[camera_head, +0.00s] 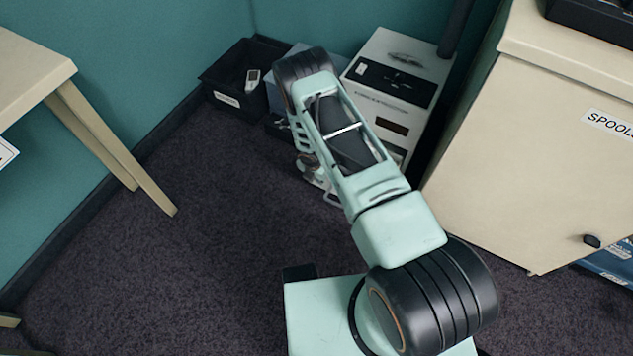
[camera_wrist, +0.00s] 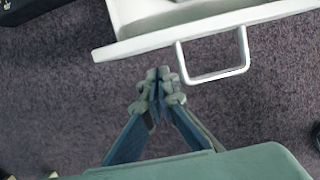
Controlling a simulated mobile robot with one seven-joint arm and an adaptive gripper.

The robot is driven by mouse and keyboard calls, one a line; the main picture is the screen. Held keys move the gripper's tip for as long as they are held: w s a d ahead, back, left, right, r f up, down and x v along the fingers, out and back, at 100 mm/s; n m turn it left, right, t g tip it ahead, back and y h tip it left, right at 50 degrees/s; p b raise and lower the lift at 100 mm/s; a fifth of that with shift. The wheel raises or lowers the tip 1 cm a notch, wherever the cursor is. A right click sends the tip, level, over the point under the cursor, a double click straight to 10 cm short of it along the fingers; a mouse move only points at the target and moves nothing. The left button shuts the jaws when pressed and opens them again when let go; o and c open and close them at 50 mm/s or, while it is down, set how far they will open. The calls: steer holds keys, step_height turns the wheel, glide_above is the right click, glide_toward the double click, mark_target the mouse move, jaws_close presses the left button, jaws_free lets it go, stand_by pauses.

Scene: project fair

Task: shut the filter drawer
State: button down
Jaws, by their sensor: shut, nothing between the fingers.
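The filter drawer (camera_wrist: 150,45) shows at the top of the wrist view, with a white front edge and a pale interior behind it, so it stands out open. Its square loop handle (camera_wrist: 217,76) points toward my side. My gripper (camera_wrist: 158,75) is shut and empty, with its fingertips just in front of the drawer front and left of the handle; whether they touch it I cannot tell. In the head view, the white unit (camera_head: 400,50) with a black panel stands against the wall, and my arm hides much of its lower front and the drawer.
A black bin (camera_head: 228,100) with a small device in it stands left of the unit. A beige cabinet (camera_head: 530,140) labelled for spools stands close on the right. A wooden table (camera_head: 30,70) is at left. The dark carpet (camera_head: 220,240) between is clear.

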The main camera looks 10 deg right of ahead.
steer(key=shift+w+d, duration=0.7)
steer(key=shift+w, duration=0.2)
steer(key=shift+w, duration=0.1)
